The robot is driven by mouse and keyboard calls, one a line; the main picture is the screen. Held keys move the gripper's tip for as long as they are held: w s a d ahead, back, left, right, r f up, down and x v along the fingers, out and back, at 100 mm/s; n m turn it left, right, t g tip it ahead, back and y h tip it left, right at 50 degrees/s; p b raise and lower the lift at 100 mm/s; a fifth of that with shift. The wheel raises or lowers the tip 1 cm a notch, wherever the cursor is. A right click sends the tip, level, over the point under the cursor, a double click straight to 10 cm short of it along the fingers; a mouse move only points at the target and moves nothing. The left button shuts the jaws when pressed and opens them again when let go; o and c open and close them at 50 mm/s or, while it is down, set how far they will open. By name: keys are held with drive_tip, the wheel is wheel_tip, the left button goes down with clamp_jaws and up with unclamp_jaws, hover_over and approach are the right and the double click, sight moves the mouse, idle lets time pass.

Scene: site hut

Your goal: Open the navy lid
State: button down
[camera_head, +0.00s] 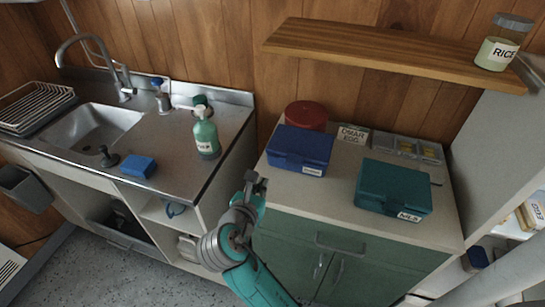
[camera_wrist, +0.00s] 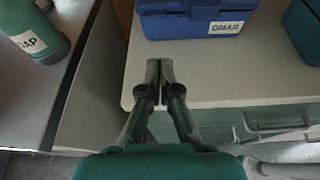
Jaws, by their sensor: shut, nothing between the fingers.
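The navy box with its navy lid (camera_head: 301,143) stands shut on the left of the green cabinet's top. A white label is on its front; in the wrist view the box (camera_wrist: 183,18) shows at the top, and its label reads OMAR. My gripper (camera_head: 256,180) is in front of the cabinet's left front corner, short of the box and apart from it. In the wrist view the fingers of my gripper (camera_wrist: 157,92) are together and empty, just below the box in the picture.
A teal box (camera_head: 393,186) stands to the right on the cabinet top (camera_head: 338,188). A red round container (camera_head: 306,115) is behind the navy box. A soap bottle (camera_head: 206,135) stands on the sink counter at left. A wooden shelf (camera_head: 390,52) hangs above.

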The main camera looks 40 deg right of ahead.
sight(276, 159)
drive_tip(key=x, duration=0.7)
drive_tip(key=r+x, duration=0.1)
drive_tip(key=x, duration=0.2)
drive_tip(key=shift+w+d, duration=0.1)
drive_tip(key=shift+d, duration=0.2)
drive_tip(key=shift+r+g, duration=0.1)
drive_tip(key=shift+g, duration=0.2)
